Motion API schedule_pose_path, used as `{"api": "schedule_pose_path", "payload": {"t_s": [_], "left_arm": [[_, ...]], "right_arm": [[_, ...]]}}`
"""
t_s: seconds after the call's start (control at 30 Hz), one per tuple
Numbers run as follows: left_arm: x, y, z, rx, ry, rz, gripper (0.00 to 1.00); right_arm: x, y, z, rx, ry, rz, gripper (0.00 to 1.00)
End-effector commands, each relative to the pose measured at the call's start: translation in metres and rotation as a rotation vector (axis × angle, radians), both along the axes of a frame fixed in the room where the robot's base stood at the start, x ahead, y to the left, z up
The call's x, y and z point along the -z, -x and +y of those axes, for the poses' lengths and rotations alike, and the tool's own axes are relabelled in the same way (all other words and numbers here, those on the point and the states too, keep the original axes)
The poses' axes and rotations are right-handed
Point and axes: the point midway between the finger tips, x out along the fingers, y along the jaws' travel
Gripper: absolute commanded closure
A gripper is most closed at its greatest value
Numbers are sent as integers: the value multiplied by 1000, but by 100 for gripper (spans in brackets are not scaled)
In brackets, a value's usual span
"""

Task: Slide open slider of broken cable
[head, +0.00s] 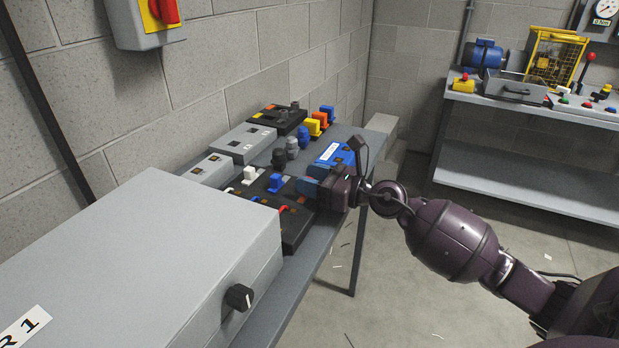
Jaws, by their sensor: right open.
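A black panel (297,229) lies on the bench behind a large grey box. A white slider knob (249,175) and a blue slider knob (276,183) stand up from it. A curved red piece (285,208) shows at its near side, partly hidden by the box. I cannot tell which cable is broken. My right gripper (301,187) is open over the right side of the panel, just right of the blue knob. Whether it touches anything is too small to tell. My arm hides part of the bench behind it. My left gripper is not in view.
The large grey box (130,245) with a black knob (239,297) fills the near left. Grey boxes (245,143), a blue box (331,155) and several coloured connectors (314,126) stand farther back. A second bench (530,190) is at the right. The floor between is mostly open.

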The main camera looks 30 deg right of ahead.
Motion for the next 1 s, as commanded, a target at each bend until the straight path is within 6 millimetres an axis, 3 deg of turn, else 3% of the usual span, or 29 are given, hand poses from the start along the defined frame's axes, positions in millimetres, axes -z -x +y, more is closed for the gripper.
{"api": "schedule_pose_path", "payload": {"t_s": [0.6,1.0], "left_arm": [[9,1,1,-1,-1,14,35],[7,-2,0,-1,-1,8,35]], "right_arm": [[1,78,-46,3,0,1,53],[-1,89,-52,1,2,-2,53]]}}
